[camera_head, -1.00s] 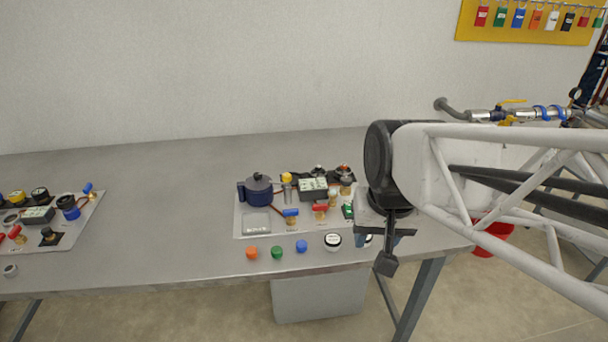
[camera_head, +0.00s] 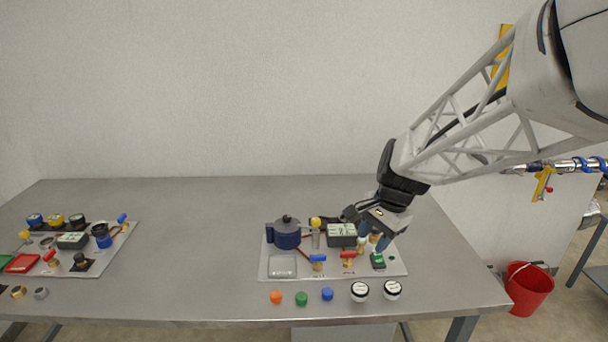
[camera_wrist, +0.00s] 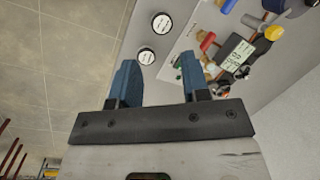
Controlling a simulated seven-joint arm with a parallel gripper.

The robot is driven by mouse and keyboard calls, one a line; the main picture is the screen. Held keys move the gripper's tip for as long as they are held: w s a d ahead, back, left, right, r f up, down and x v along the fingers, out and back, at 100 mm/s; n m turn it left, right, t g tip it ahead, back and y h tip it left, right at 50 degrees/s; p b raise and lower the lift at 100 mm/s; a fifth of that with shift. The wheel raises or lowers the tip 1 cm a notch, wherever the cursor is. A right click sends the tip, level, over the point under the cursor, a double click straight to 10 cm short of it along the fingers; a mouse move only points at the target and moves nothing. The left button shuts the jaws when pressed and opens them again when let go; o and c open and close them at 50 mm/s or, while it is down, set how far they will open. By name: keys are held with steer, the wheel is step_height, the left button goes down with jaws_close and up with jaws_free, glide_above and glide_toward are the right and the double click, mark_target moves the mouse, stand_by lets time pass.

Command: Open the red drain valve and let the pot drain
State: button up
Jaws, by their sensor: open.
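The red valve handle (camera_head: 348,254) sits on a brass valve at the front of the right-hand panel (camera_head: 310,274). It also shows in the wrist view (camera_wrist: 207,40). The dark blue lidded pot (camera_head: 286,234) stands at that panel's left rear, with a clear tray (camera_head: 282,266) in front of it. A blue-handled valve (camera_head: 318,258) stands between the pot and the red valve. My gripper (camera_head: 374,242) is above the panel's right part, to the right of the red valve. In the wrist view its blue fingers are apart and empty (camera_wrist: 158,62).
A display box (camera_head: 342,235) stands behind the red valve, and a green block (camera_head: 378,261) to its right. Coloured caps and two white round pieces (camera_head: 360,291) lie along the front. Another panel (camera_head: 70,262) is at the left. The middle of the table is clear.

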mark_target(349, 252)
steer(key=w+d+f+m+y, duration=0.1)
steer(key=w+f+m, duration=0.6)
steer(key=w, duration=0.9)
step_height(349, 252, down, 3)
steer(key=shift+d+f+m+g+y, duration=0.2)
steer(key=shift+d+m+g+y, duration=0.15)
steer(key=shift+y, duration=0.25)
steer(key=shift+a+f, duration=0.1)
steer(key=shift+x, duration=3.85)
steer(key=shift+s, duration=0.1)
jaws_close()
